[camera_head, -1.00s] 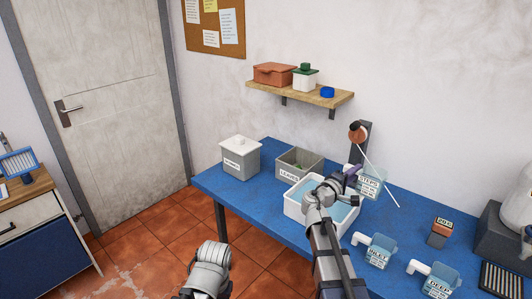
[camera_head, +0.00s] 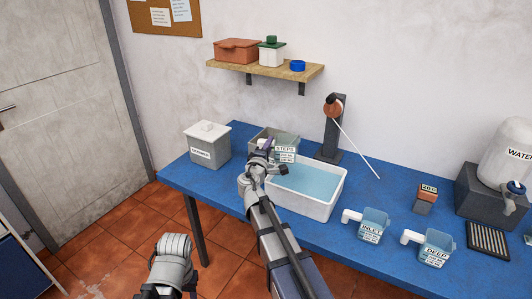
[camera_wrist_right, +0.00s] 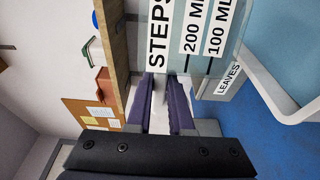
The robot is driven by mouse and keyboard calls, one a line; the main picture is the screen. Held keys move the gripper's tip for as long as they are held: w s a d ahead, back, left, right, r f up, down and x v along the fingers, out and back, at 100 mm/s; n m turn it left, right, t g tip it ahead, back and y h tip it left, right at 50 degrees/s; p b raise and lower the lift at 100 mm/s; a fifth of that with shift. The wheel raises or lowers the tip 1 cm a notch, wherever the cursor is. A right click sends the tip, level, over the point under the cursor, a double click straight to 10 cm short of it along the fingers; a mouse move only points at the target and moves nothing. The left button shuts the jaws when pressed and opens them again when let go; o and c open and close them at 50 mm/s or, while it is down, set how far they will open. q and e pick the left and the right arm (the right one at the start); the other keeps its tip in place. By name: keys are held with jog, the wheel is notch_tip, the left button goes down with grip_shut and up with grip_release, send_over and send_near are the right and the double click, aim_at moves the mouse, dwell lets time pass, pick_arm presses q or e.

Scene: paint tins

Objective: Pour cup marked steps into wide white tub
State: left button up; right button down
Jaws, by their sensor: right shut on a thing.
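The clear cup marked STEPS (camera_head: 287,146) is in my right gripper (camera_head: 266,147), held roughly upright above the table. In the right wrist view the cup (camera_wrist_right: 190,30) fills the top, and the fingers (camera_wrist_right: 160,95) are shut on its pale handle. What is in the cup is hard to tell. The wide white tub (camera_head: 318,211) stands on the blue table with pale blue liquid in it. The cup appears by its back left corner, in front of the grey LEAVES bin (camera_head: 257,134). Of my left arm only a grey link shows; its gripper is out of view.
A lidded grey box (camera_head: 210,152) stands left of the LEAVES bin. An INLET cup (camera_head: 371,226) and a DEEP cup (camera_head: 436,247) stand right of the tub. A post with a slanting white rod (camera_head: 355,148) rises behind the tub. A small display block (camera_head: 425,199) stands further right.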

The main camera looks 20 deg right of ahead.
jog(key=shift+w+a+f+y, duration=0.2)
jog(key=shift+a+y, duration=0.1)
jog(key=shift+a, duration=0.15)
jog(key=shift+r, duration=0.1)
notch_tip(320, 180, down, 2)
jog(key=m+b, duration=0.1)
jog(key=m, duration=0.2)
dwell(0.6)
jog(key=shift+r+m+p, duration=0.3)
jog(key=shift+m, duration=0.3)
jog(key=shift+s+d+r+m+y+p, duration=0.15)
jog(key=shift+d+r+m+y+p, duration=0.15)
jog(key=shift+m+p, duration=0.45)
